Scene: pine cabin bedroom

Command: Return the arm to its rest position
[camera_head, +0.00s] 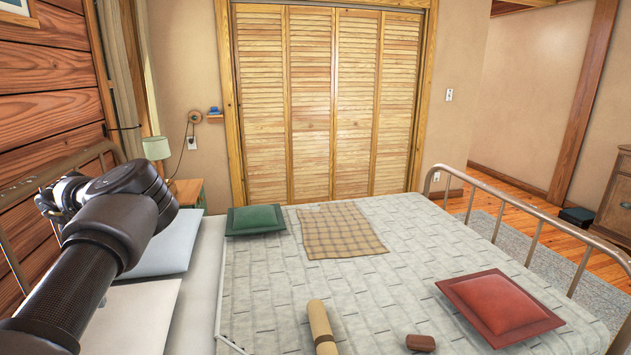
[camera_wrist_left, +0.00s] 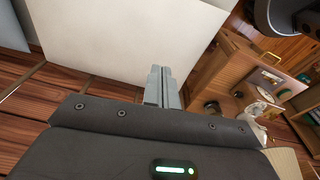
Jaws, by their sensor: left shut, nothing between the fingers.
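My left arm (camera_head: 100,235) comes in from the lower left in the head view, bent over the pillow side of the bed. Its outer end points left, toward the wooden wall. My left gripper's grey fingers show in the left wrist view (camera_wrist_left: 161,72), close together with nothing between them. Behind them is a large pale flat surface that I cannot identify for sure. My right arm and gripper are not in view.
The bed (camera_head: 270,275) holds a green cushion (camera_head: 255,220), a checked cloth (camera_head: 340,230), a tan roll (camera_head: 321,325), a brown block (camera_head: 421,343) and a red cushion (camera_head: 503,304). Pillows (camera_head: 168,248) lie under my arm. A metal headboard (camera_head: 30,190) is close to it.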

